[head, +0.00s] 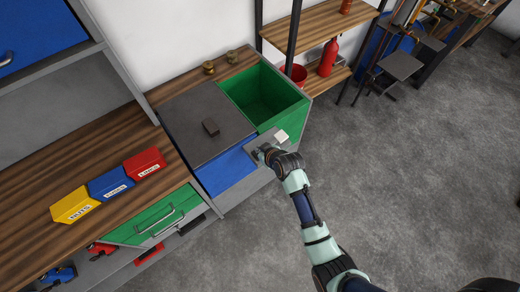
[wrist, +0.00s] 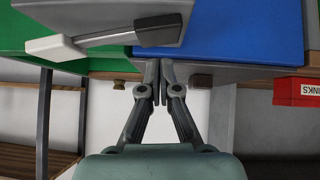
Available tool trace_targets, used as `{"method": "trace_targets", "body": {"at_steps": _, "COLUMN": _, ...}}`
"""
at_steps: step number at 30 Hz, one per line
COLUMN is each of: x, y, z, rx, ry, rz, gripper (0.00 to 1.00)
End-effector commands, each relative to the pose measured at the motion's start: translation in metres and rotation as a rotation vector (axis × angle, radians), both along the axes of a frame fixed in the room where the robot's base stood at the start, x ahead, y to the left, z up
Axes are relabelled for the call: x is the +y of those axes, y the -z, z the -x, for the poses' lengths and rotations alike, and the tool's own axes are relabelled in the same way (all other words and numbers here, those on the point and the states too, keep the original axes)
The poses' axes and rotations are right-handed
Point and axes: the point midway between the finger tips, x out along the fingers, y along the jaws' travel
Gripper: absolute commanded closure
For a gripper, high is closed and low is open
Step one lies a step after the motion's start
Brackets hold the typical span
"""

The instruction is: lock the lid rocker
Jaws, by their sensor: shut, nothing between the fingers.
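The lid rocker shows in the wrist view as a tilted bar with a white end (wrist: 56,47) at left and a dark end (wrist: 160,30) at right, on a grey housing (wrist: 100,14). In the head view its white end (head: 282,136) stands out beside my gripper. My gripper (wrist: 160,66) is shut and empty. Its fingertips are close to the dark end; I cannot tell whether they touch. The head view mostly hides the fingers behind the wrist.
An open green compartment (head: 258,95) is right of the lid, and the blue front (head: 226,171) is below it. Yellow (head: 75,205), blue (head: 110,184) and red (head: 145,163) labelled bins stand on the wooden counter at left. The grey floor (head: 420,180) is mostly clear at right.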

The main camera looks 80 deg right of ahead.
Motion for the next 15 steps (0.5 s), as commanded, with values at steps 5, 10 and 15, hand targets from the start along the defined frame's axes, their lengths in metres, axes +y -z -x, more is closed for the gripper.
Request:
{"method": "trace_targets", "body": {"at_steps": 5, "x": 0.0, "y": 0.0, "z": 0.0, "rx": 0.0, "ry": 0.0, "rz": 0.0, "gripper": 1.0}}
{"method": "trace_targets", "body": {"at_steps": 10, "x": 0.0, "y": -0.004, "z": 0.0, "rx": 0.0, "ry": -0.001, "rz": -0.001, "gripper": 1.0}}
{"method": "trace_targets", "body": {"at_steps": 15, "x": 0.003, "y": -0.032, "z": -0.004, "rx": -0.001, "ry": -0.004, "rz": -0.001, "gripper": 1.0}}
